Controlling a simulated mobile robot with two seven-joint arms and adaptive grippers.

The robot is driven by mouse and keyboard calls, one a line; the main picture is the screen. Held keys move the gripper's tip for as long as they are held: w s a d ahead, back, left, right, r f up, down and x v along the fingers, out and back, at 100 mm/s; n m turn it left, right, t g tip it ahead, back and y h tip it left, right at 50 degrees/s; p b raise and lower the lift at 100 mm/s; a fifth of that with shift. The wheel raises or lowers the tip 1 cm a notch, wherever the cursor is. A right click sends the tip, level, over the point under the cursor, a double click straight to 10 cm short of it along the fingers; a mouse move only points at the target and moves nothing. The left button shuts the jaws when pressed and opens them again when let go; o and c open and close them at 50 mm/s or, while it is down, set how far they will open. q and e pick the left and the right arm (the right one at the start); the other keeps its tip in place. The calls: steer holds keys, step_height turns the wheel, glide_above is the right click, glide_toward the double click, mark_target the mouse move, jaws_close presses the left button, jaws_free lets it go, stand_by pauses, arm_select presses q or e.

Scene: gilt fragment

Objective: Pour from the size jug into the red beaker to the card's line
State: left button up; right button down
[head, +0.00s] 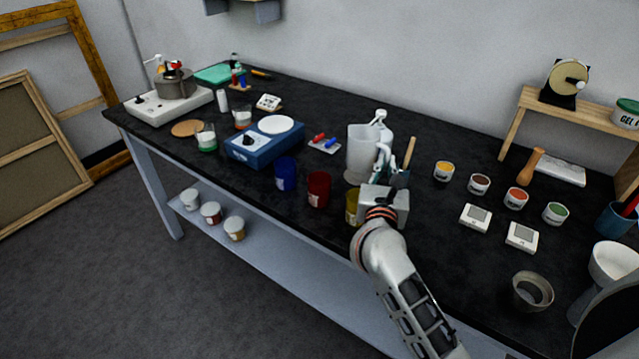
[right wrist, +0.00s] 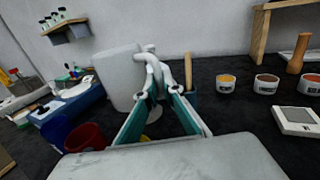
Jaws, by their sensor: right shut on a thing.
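The white size jug (head: 360,148) stands upright near the middle of the bench. It also shows in the right wrist view (right wrist: 117,78). My right gripper (head: 384,168) is shut on the jug's handle, to the right of its body; the handle lies between the fingertips in the right wrist view (right wrist: 160,92). I cannot tell whether the jug is clear of the pale disc under it. The red beaker (head: 318,190) stands near the front edge, left of the jug, and shows in part in the right wrist view (right wrist: 84,140). My left gripper is out of view.
A blue beaker (head: 286,174) and a yellow beaker (head: 351,207) flank the red one. A blue hotplate-like device (head: 262,146) stands left. A small white piece (head: 324,148) bears red and blue items. Several paint pots (head: 444,171) stand right.

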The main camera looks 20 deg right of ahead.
steer(key=shift+f, duration=0.7)
arm_select(q)
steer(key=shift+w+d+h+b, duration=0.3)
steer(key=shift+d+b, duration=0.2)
steer(key=shift+b, duration=0.05)
arm_select(e)
steer(key=shift+f, duration=0.7)
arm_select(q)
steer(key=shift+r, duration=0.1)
arm_select(e)
steer(key=shift+a+r, duration=0.1)
steer(key=shift+a, duration=0.05)
